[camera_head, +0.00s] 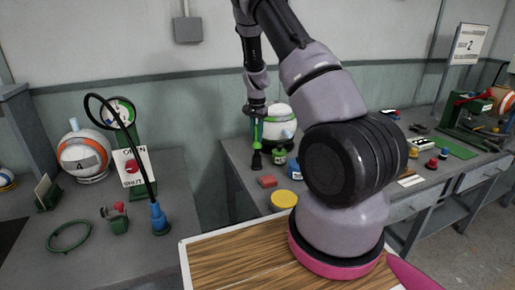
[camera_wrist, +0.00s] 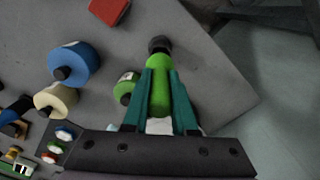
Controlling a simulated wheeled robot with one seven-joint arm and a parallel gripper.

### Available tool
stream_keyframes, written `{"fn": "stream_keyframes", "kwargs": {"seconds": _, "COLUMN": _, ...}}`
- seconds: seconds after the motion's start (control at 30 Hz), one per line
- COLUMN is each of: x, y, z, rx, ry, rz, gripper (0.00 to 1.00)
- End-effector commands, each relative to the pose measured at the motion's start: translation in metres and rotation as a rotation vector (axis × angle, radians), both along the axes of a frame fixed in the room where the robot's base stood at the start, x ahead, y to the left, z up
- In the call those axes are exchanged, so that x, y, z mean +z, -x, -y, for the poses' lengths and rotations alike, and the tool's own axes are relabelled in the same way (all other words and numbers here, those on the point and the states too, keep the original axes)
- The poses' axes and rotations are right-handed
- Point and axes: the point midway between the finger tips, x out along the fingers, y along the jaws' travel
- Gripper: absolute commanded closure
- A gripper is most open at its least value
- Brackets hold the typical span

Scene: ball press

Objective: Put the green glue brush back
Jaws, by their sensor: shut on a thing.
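My gripper (camera_head: 257,128) is over the near left end of the middle bench, pointing down. It is shut on the green glue brush (camera_wrist: 162,88). The brush hangs upright between the fingers with its dark end (camera_head: 256,160) lowest. I cannot tell whether that end touches the bench top. A small green pot (camera_wrist: 125,90) with a dark knob stands close beside the brush on the bench. It also shows in the head view (camera_head: 279,157), just right of the brush.
A blue pot (camera_wrist: 74,63) and a cream pot (camera_wrist: 55,99) stand near the green pot. A red block (camera_head: 267,182) and a yellow disc (camera_head: 284,199) lie toward the front. A white-green-orange ball (camera_head: 280,117) is behind. The bench (camera_wrist: 200,65) has bare surface around its corner.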

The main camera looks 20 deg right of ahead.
Motion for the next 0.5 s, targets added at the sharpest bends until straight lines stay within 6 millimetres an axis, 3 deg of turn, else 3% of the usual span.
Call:
{"fn": "stream_keyframes", "kwargs": {"seconds": 0.37, "x": -0.041, "y": 0.0, "z": 0.0, "rx": 0.001, "ry": 0.0, "rz": -0.001, "gripper": 1.0}}
{"fn": "stream_keyframes", "kwargs": {"seconds": 0.5, "x": -0.045, "y": 0.0, "z": 0.0, "rx": 0.002, "ry": -0.001, "rz": 0.001, "gripper": 1.0}}
